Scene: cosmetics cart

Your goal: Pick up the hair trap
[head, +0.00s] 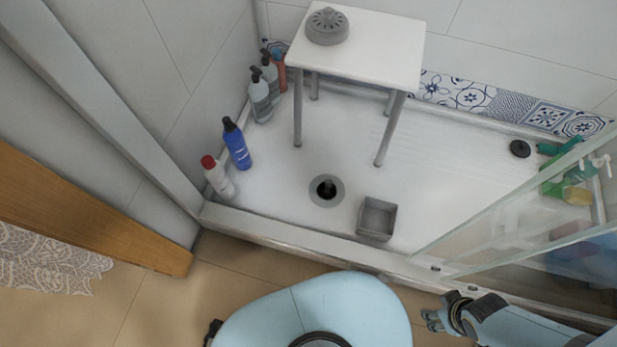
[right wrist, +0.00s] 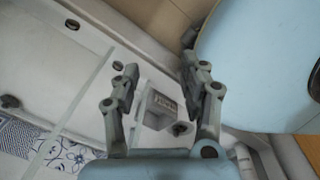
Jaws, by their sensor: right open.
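The hair trap appears to be the grey, slotted dome (head: 327,27) on top of the white stool (head: 400,50) at the back of the shower. My right gripper (head: 430,319) is open and empty at the lower right of the head view, outside the shower tray and far from the dome. In the right wrist view its two fingers (right wrist: 160,75) stand apart with nothing between them. The dome cannot be made out in that view. A small dark part (head: 212,332) beside my base may belong to my left gripper, but its jaws cannot be made out.
The shower tray (head: 290,222) holds an open drain (head: 326,189), a grey square box (head: 377,219) and a black disc (head: 520,149). A blue bottle (head: 237,145), a red-capped bottle (head: 217,177) and others line the left wall. A glass panel (head: 510,215) stands at right.

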